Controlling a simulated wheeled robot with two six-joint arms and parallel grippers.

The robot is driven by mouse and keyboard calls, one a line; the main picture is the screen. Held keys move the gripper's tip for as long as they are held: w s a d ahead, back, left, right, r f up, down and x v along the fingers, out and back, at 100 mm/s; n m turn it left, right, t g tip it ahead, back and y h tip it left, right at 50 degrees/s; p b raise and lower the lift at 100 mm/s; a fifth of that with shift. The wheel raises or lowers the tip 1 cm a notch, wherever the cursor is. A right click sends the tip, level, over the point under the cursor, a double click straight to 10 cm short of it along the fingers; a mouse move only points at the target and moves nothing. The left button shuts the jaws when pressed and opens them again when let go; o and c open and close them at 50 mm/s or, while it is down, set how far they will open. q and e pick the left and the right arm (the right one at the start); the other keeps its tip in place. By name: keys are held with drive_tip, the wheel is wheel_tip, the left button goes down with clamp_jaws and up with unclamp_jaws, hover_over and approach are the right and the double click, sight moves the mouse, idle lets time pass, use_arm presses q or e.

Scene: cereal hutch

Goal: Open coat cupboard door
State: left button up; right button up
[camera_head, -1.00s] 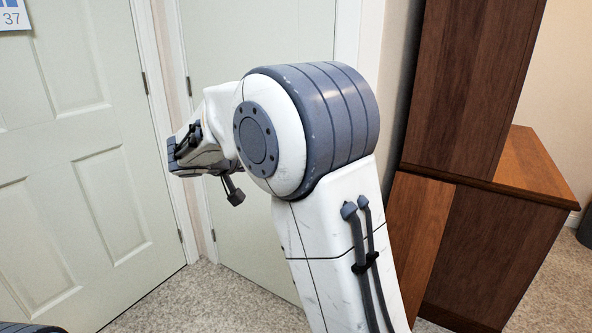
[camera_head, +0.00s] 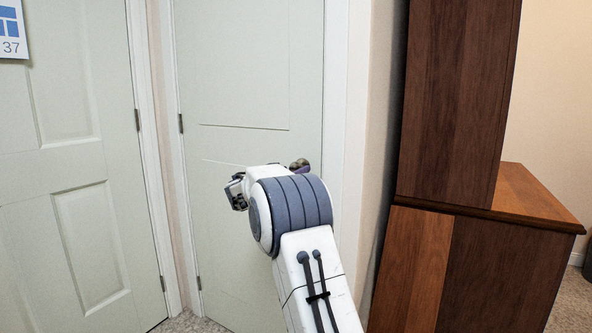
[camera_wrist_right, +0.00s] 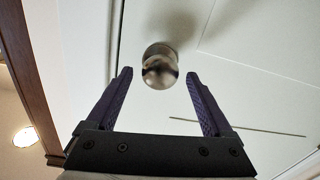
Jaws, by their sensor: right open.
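The coat cupboard door (camera_head: 245,80) is a pale panelled door in the middle of the head view, and it looks shut. Its round metal knob (camera_head: 303,163) shows at the door's right side, just above my right arm. In the right wrist view the knob (camera_wrist_right: 160,66) lies between the fingertips of my right gripper (camera_wrist_right: 159,75). The purple fingers are open, one on each side of the knob with gaps; neither visibly touches it. My arm hides most of the right gripper in the head view. My left gripper is not in view.
Another pale door (camera_head: 70,170) with a sign (camera_head: 12,35) stands at the left. A dark wooden hutch (camera_head: 455,110) with a lower cabinet (camera_head: 500,270) stands close to my right arm. A strip of carpet (camera_head: 190,322) shows at the bottom.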

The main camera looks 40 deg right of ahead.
drive_tip(key=shift+x, duration=1.15)
clamp_jaws()
